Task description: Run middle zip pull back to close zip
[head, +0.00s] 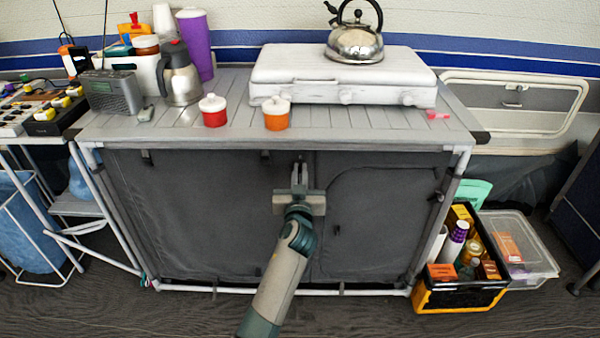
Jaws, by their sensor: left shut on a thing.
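The dark grey fabric front (215,215) of the camp kitchen unit hangs below its slatted top. A vertical seam runs down near its middle, and a curved seam outlines a panel on the right. My left gripper (299,172) reaches up to the upper middle of this front, just left of the vertical seam. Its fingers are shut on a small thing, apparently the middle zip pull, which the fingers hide. Whether the zip is open or closed along its length is too small to tell. My right gripper is not in view.
The unit's slatted top (355,118) overhangs the gripper and carries a white stove (290,65), a kettle (355,40), a red jar (213,112) and an orange jar (276,118). A black and yellow crate (440,298) stands at the lower right. The floor in front is mostly clear.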

